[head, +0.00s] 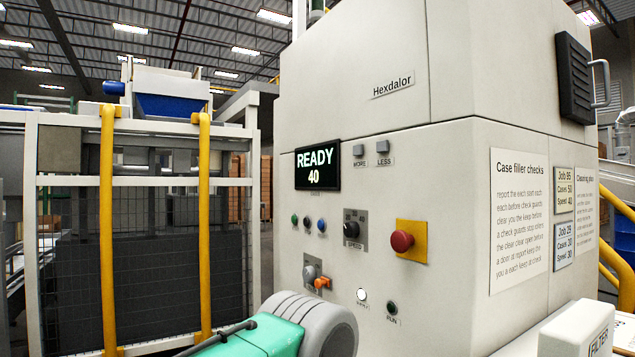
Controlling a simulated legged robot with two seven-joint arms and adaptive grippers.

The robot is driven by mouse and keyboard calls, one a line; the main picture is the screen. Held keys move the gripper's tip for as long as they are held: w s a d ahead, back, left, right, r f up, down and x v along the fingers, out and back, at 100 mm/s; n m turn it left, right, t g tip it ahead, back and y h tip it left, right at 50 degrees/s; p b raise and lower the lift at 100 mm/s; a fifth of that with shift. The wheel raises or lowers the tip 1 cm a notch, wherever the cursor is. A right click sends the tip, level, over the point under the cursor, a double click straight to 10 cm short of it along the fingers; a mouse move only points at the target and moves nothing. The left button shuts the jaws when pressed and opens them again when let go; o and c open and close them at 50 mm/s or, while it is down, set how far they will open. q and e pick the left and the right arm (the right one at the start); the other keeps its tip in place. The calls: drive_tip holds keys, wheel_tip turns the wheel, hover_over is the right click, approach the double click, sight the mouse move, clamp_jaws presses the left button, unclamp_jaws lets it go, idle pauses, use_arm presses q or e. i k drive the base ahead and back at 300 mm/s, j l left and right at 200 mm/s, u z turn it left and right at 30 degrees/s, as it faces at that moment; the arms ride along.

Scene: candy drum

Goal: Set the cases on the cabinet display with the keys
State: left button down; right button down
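The cabinet (455,170), labelled Hexdalor, stands at the centre and right. Two grey keys sit right of the display: MORE (358,150) and LESS (383,146). On the right face, an upper job card (564,191) seems to read Job 95, Cases 50, Speed 40. A lower job card (564,233) seems to read Job 29, Cases 30, Speed 30. The small print is hard to read. A teal and grey arm part of mine shows at the bottom. Neither gripper shows, and nothing touches the keys.
Below the display are small coloured buttons (308,222), a SPEED knob (351,230), a red stop button (402,241), an orange-handled switch (320,282) and a RUN button (392,308). A FILTER box (580,330) juts out lower right. A mesh guard with yellow rails (204,230) stands left.

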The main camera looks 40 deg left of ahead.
sight(357, 149)
drive_tip(key=j+z, duration=0.2)
drive_tip(key=z, duration=0.2)
drive_tip(key=k+j+z, duration=0.1)
drive_tip(key=z, duration=0.35)
drive_tip(key=k+j+z, duration=0.2)
drive_tip(key=u, duration=0.45)
drive_tip(key=k+j+u, duration=0.1)
drive_tip(key=u, duration=0.35)
drive_tip(key=j+u, duration=0.2)
drive_tip(key=u, duration=0.25)
drive_tip(key=j+u, duration=0.1)
drive_tip(key=u, duration=0.35)
drive_tip(key=k+z, duration=0.5)
drive_tip(key=i, duration=0.05)
